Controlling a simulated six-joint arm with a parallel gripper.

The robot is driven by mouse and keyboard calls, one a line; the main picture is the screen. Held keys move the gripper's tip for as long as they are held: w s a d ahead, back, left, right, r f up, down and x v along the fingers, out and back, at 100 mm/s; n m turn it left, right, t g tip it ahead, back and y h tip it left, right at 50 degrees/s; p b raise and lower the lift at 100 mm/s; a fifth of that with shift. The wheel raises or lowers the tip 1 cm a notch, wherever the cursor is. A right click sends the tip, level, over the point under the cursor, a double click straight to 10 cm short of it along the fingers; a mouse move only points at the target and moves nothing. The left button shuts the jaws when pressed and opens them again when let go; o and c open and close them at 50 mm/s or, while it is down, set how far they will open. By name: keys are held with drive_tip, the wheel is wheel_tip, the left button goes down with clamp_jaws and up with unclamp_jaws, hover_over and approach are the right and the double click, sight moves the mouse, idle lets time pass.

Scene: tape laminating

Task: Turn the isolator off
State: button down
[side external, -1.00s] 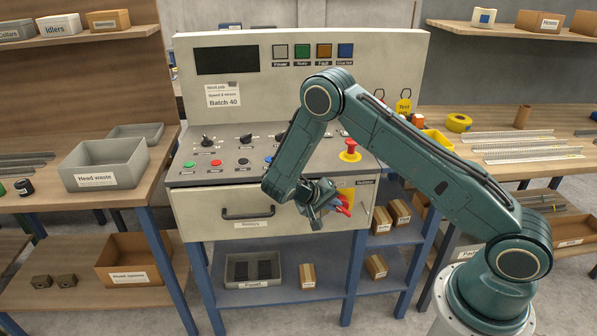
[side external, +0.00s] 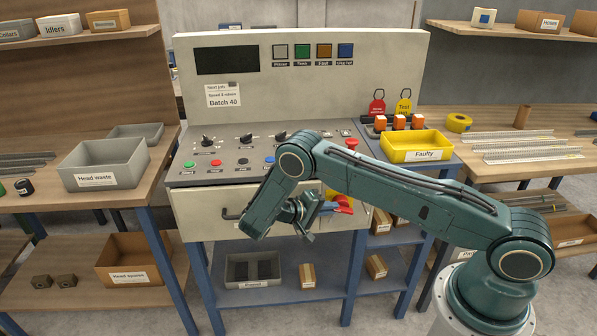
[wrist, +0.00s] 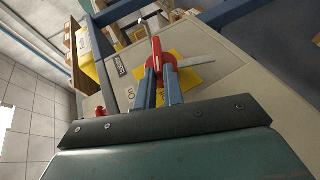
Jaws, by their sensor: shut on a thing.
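The isolator has a red rotary handle (wrist: 157,54) on a yellow plate (wrist: 185,68), on the pale front panel of the console. In the wrist view the blue fingers of my gripper (wrist: 161,88) lie on either side of the red handle and are shut on it. The handle points up in that view, along the fingers. In the side view the red isolator (side external: 344,203) is at the right end of the console front, partly hidden by my gripper (side external: 329,208).
A drawer with a dark handle (side external: 231,213) is left of my gripper. The console top carries knobs, push buttons and a red mushroom button (side external: 351,146). A yellow Faulty tray (side external: 416,146) and red and yellow tags stand at the right. Shelves with boxes are below.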

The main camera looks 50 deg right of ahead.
drive_tip(key=shift+s, duration=0.1)
drive_tip(key=c, duration=1.5)
unclamp_jaws()
